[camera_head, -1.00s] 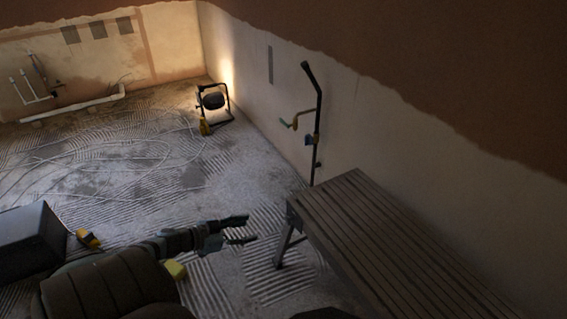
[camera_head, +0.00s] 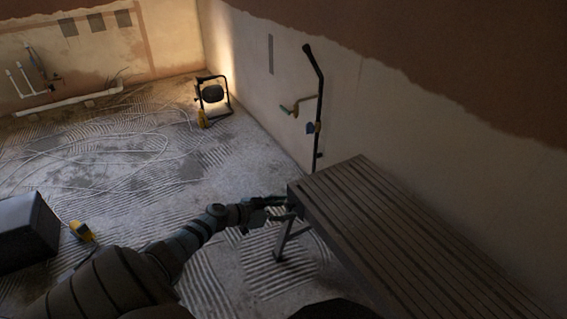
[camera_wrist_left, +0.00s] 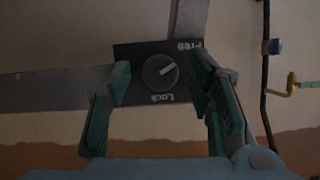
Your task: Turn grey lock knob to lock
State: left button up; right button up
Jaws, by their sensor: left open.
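The grey lock knob (camera_wrist_left: 160,71) is round, with a pale pointer line. It sits on a black plate (camera_wrist_left: 133,58) lettered "Free" and "Lock", which appears upside down in the left wrist view. The pointer slants towards the upper right, on the "Free" side. My left gripper (camera_wrist_left: 163,75) is open, with one green finger on each side of the knob and a gap to it on both sides. My right gripper is not in view.
The slatted bench (camera_head: 400,235) stands along the right wall on metal legs. A black pole with a crank handle (camera_head: 318,110) leans on the wall behind it. A work lamp (camera_head: 212,98), a dark box (camera_head: 25,232) and cables lie on the floor.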

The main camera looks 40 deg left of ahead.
pick_arm(q)
grip_shut()
dwell(0.3)
